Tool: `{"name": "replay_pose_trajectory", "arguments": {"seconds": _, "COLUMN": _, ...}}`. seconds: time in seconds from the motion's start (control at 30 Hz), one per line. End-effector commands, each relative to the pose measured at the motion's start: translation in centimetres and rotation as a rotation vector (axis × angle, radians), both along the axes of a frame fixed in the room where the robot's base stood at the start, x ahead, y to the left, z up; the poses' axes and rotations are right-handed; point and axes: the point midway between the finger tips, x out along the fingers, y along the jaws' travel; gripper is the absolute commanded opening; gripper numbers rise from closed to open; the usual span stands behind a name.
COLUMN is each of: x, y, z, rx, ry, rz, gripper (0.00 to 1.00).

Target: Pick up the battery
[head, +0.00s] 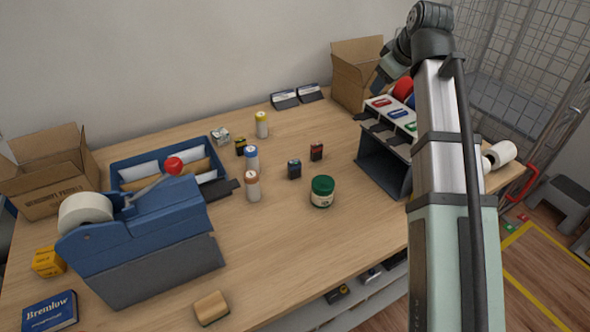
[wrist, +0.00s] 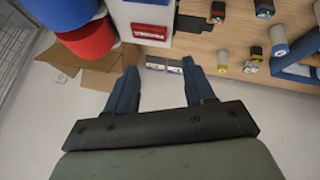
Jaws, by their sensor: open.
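Three small block-shaped batteries stand on the wooden table in the head view: one black and yellow (head: 240,147), one black with blue (head: 294,169), one black with red (head: 316,152). I cannot tell which one the task means. In the wrist view, the red one (wrist: 217,12) and the blue one (wrist: 264,8) show near the top edge. My gripper (wrist: 160,82) is open and empty, its two blue fingers apart. It hangs well away from the batteries, toward the back right of the table; in the head view my arm largely hides it.
A green-lidded jar (head: 322,191) and bottles with orange (head: 253,186), blue (head: 251,158) and yellow (head: 262,124) caps stand near the batteries. A blue tape dispenser (head: 150,235) is at left. A dark stand (head: 383,165) and open carton (head: 355,70) are at right.

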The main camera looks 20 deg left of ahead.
Motion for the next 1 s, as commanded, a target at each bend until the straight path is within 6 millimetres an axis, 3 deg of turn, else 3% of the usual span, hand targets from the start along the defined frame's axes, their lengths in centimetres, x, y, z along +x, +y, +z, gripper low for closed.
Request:
{"name": "replay_pose_trajectory", "arguments": {"seconds": 0.03, "x": -0.7, "y": 2.2, "z": -0.6, "rx": -0.046, "ry": 0.018, "rz": 0.078, "gripper": 0.53}}
{"name": "replay_pose_trajectory", "arguments": {"seconds": 0.3, "x": -3.7, "y": 11.7, "z": -5.9, "rx": -0.331, "ry": 0.131, "rz": 0.582, "gripper": 0.53}}
{"name": "replay_pose_trajectory", "arguments": {"seconds": 0.5, "x": -5.9, "y": 17.6, "z": -10.5, "rx": -0.497, "ry": 0.221, "rz": 0.983, "gripper": 0.53}}
{"name": "replay_pose_trajectory", "arguments": {"seconds": 0.7, "x": -7.3, "y": 20.4, "z": -13.1, "rx": -0.568, "ry": 0.271, "rz": 1.214, "gripper": 0.53}}
{"name": "replay_pose_trajectory", "arguments": {"seconds": 1.0, "x": -7.8, "y": 20.7, "z": -16.5, "rx": -0.579, "ry": 0.282, "rz": 1.262, "gripper": 0.53}}
